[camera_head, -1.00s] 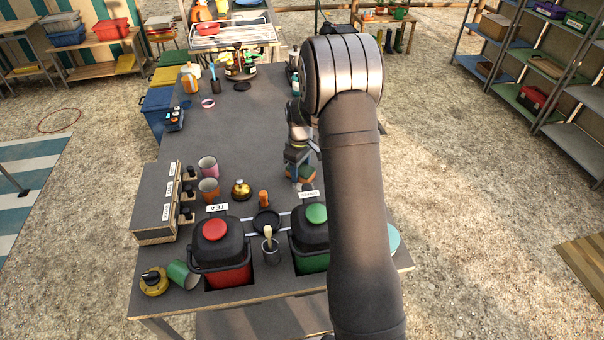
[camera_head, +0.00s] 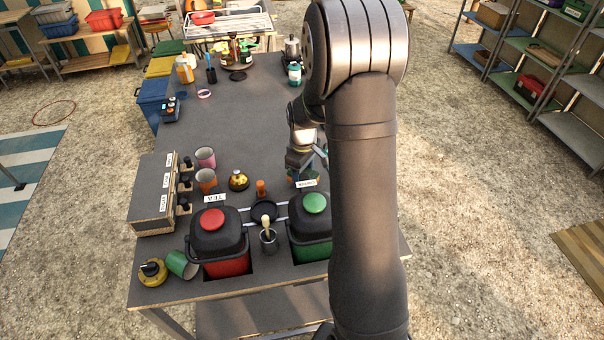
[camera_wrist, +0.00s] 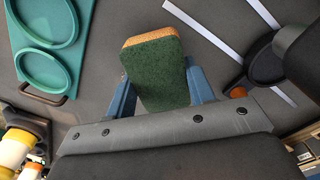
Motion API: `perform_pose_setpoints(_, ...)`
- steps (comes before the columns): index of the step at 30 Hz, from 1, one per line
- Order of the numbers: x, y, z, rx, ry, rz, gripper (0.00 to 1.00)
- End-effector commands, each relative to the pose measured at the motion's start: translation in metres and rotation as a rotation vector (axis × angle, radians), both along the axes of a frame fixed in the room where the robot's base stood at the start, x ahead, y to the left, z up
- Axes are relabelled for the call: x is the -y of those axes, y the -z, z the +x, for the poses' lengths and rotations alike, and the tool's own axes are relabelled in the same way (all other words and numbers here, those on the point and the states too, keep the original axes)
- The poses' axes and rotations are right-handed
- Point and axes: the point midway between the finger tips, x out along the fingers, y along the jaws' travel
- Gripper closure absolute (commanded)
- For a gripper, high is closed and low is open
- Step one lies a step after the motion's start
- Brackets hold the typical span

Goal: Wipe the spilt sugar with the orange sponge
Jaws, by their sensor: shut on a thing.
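The sponge (camera_wrist: 158,75) shows in the wrist view with a dark green scouring face and an orange edge along its far end. My gripper (camera_wrist: 158,82) is shut on it, with a blue finger at each side. In the head view my gripper (camera_head: 303,168) is behind the green-lidded canister, partly hidden by my arm. Only a little of the sponge shows there, and I cannot tell whether it touches the table. I cannot make out spilt sugar in either view.
The red-lidded canister (camera_head: 219,240) and green-lidded canister (camera_head: 311,225) stand at the table's front. A small black dish (camera_head: 264,211) lies between them. Mugs and a brass pot (camera_head: 238,180) stand left of my gripper. A teal tray (camera_wrist: 72,62) shows in the wrist view. The table's middle is clear.

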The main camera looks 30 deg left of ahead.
Motion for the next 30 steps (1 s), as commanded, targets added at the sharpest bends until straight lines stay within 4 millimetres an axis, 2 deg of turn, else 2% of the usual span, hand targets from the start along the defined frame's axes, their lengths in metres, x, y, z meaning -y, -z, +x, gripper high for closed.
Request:
perform_pose_setpoints(18, -0.001, -0.056, 0.001, 0.002, 0.000, 0.002, 0.73)
perform_pose_setpoints(30, -0.001, -0.062, 0.001, 0.002, 0.000, 0.001, 0.73)
